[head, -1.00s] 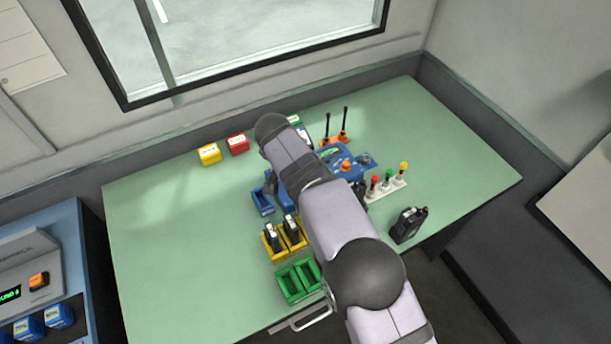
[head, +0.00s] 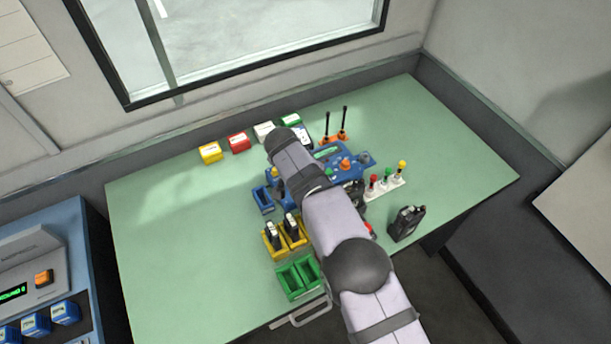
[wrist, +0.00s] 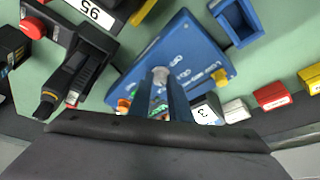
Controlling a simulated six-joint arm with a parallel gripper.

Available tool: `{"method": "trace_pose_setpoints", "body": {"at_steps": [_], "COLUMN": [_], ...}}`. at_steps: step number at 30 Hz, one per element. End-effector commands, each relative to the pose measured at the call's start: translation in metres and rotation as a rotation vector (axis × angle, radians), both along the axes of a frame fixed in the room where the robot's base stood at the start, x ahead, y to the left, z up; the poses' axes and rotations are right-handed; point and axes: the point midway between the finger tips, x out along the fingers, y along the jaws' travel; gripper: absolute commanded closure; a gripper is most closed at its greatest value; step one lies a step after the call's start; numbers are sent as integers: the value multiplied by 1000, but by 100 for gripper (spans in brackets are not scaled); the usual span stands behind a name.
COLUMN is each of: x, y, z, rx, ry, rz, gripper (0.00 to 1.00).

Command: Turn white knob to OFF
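The white knob (wrist: 159,76) is on a blue panel (wrist: 190,48) with white lettering, in the middle of the wrist view. "OFF" shows close to the knob. My gripper (wrist: 163,82) reaches over the panel with its two dark fingers apart, one on each side of the knob. I cannot tell whether the fingers touch it. The knob's pointer direction is not clear.
Blue bin (head: 262,200), yellow bins (head: 274,246) and green bins (head: 289,283) stand left of my arm. Coloured blocks (head: 238,143) line the back. The table's left side is clear.

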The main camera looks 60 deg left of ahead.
Motion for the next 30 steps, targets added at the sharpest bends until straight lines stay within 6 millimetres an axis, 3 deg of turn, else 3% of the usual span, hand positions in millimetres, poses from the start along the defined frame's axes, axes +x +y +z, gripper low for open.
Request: {"method": "trace_pose_setpoints", "body": {"at_steps": [16, 30], "x": [1, 5], "y": [-1, -4], "z": [0, 0], "rx": [-1, 0], "ry": [-1, 1], "rz": [71, 435], "gripper": [100, 100]}}
